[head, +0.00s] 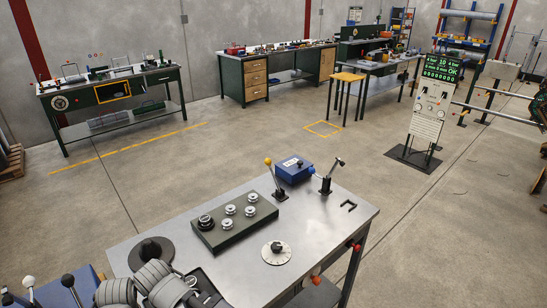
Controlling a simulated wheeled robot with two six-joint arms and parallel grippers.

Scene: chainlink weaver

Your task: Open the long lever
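A lever with a yellow knob (268,161) stands on the steel-topped table (318,228), its shaft leaning up to the left. A second lever with a dark knob (340,161) stands to its right and leans up to the right. At the lower left, levers with a white knob (28,281) and a black knob (68,281) rise beside a blue surface. I cannot tell for sure which one is the long lever. Neither of my grippers can be made out in the head view.
A blue box (294,170) sits between the two table levers. The table's right end is mostly clear.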

